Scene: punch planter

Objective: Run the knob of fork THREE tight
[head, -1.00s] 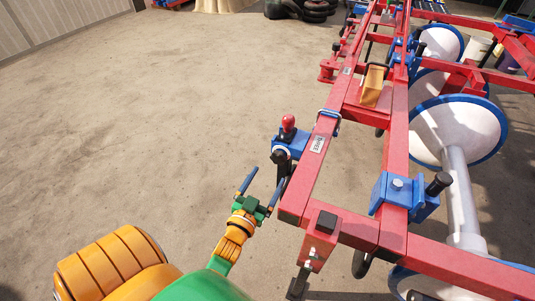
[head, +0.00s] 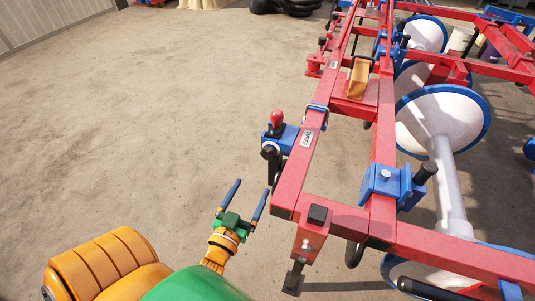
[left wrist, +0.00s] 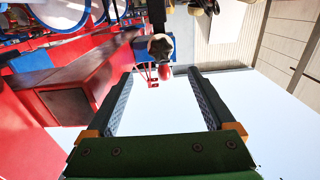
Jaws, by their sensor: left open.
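The blue clamp of fork THREE (head: 284,137) sits on the outer side of the red beam, beside a small white label (head: 306,138). A red-topped grip (head: 277,118) stands on it, and a black knob (head: 270,151) faces my side. My left gripper (head: 253,186) is open and empty, just below and apart from the black knob, with its fingers pointing toward it. In the left wrist view the black knob (left wrist: 160,47) shows beyond the fingertips, with red behind it (left wrist: 164,72). My right gripper is out of view.
The red planter frame (head: 290,185) runs close along the gripper's right side. A second blue clamp with a black handle (head: 388,183) is on the inner beam. White discs with blue rims (head: 440,120) stand right. The concrete floor (head: 130,130) at left is clear.

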